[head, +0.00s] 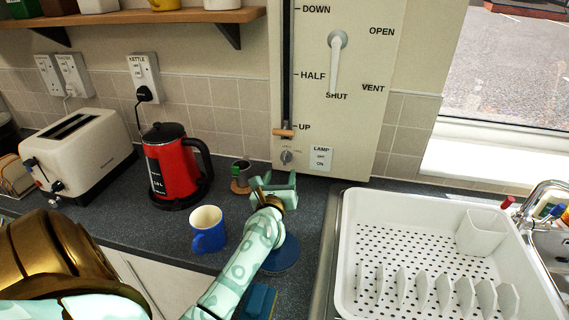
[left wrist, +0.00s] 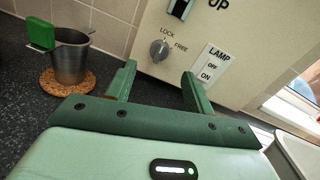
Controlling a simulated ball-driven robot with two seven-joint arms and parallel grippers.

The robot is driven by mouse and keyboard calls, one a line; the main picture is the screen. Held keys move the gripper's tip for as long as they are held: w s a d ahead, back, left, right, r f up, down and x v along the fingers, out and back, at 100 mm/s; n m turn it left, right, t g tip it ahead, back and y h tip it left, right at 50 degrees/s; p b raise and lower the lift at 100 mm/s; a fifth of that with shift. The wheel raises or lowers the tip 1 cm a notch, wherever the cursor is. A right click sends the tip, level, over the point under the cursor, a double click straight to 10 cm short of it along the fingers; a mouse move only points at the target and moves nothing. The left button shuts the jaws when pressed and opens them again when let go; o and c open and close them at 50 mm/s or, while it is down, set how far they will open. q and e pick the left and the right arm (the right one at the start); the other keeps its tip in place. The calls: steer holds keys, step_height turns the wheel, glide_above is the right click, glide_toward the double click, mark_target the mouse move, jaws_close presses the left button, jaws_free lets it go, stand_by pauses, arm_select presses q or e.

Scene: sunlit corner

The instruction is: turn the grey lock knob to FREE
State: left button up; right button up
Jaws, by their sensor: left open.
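The grey lock knob (head: 286,157) sits low on the cream wall panel (head: 353,130), just below the wooden slider handle at UP. In the left wrist view the knob (left wrist: 159,50) shows between LOCK, above it, and FREE, to its right. Its pointer is too small to read surely. My left gripper (head: 272,180) is below and in front of the panel. In the left wrist view its two fingers (left wrist: 160,82) are apart and empty, with the knob beyond the gap, not touched. My right gripper is in neither view.
A small metal pot (head: 241,171) with a green handle stands on a cork mat left of my gripper. A blue mug (head: 207,230) and red kettle (head: 174,165) stand further left. A LAMP switch (head: 321,157) is right of the knob; a white dish rack (head: 440,200) is at right.

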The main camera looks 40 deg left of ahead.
mark_target(285, 161)
arm_select(q)
steer(key=b+x, duration=0.1)
steer(key=x, duration=0.7)
steer(key=shift+d, duration=0.1)
steer(key=c, duration=1)
